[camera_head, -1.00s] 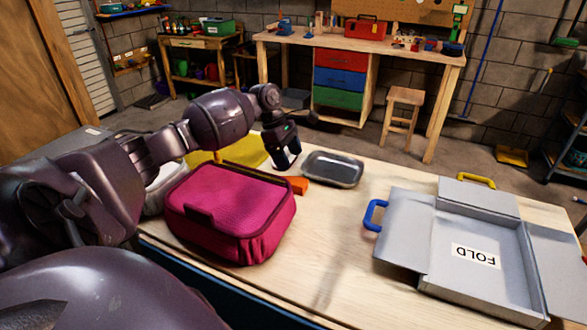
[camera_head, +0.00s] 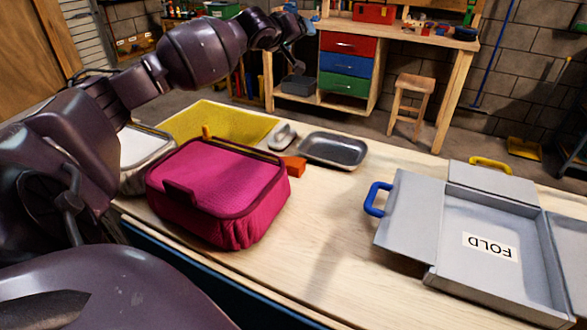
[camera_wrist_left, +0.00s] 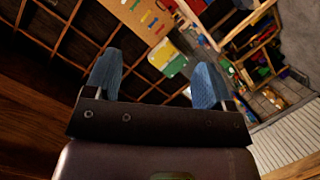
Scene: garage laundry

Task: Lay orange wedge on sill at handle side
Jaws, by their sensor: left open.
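The orange wedge (camera_head: 294,165) lies on the wooden table, close to the right back corner of the pink bag (camera_head: 222,185). The grey folding box (camera_head: 480,240) marked FOLD lies open at the right, with a blue handle (camera_head: 375,199) on its left side and a yellow handle (camera_head: 490,164) at its back. I cannot tell which edge is the sill. My left gripper (camera_head: 298,42) is raised beyond the table's back edge, well away from the wedge. The left wrist view shows its blue fingers (camera_wrist_left: 156,82) apart with nothing between them. My right gripper is not seen.
A dark metal tray (camera_head: 333,150), a grey-white rounded object (camera_head: 282,135) and a yellow cloth or mat (camera_head: 222,124) are at the back of the table (camera_head: 330,235). A pale container (camera_head: 143,150) stands left of the bag. The table between bag and box is clear.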

